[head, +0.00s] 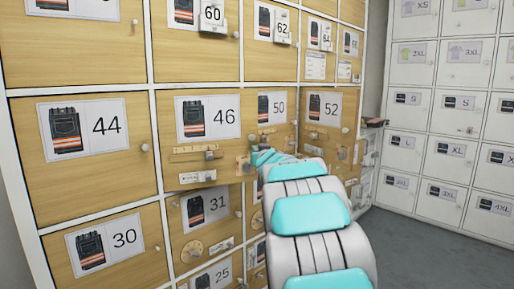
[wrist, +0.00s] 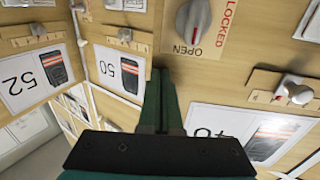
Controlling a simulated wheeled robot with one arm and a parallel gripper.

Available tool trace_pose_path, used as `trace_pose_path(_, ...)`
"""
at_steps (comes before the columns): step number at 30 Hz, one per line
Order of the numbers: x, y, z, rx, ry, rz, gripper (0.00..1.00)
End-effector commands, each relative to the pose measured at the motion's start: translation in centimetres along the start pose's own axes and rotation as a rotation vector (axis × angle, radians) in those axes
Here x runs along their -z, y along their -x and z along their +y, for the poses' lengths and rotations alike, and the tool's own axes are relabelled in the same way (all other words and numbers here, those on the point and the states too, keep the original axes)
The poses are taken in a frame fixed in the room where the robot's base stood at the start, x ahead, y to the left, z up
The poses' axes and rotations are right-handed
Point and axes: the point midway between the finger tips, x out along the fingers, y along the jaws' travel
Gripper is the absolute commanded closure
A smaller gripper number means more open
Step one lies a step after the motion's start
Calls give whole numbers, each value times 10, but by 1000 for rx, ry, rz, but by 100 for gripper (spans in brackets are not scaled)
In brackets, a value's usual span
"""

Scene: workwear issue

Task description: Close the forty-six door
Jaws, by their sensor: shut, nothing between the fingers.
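The forty-six door (head: 172,128) is a pale wooden locker door in the middle row. It bears a white label with trousers and "46", and a wooden latch strip (head: 196,153) below. My gripper (head: 262,155) is shut and empty, just right of this door and in front of the fifty door (head: 272,135). In the wrist view the closed dark green fingers (wrist: 163,78) point at the wood between the "50" label and a partly hidden label that looks like forty-six.
The fifty-two door (head: 322,140) appears swung out, making a corner beside my gripper. A dial (wrist: 193,18) marked OPEN and LOCKED is near the fingers. Small latches and knobs stick out from the doors. White lockers (head: 448,120) stand at right; grey floor (head: 420,245) is free.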

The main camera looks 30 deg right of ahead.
Motion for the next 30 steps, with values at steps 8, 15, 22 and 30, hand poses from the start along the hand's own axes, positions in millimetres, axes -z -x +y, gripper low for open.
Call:
trace_pose_path(8, 3, -43, -4, 1, -2, 1, 100)
trace_pose_path(15, 2, -73, -9, -1, 0, -1, 100)
trace_pose_path(22, 0, -86, -12, -3, -1, -2, 100)
trace_pose_path(30, 0, -90, -14, -2, 0, -1, 100)
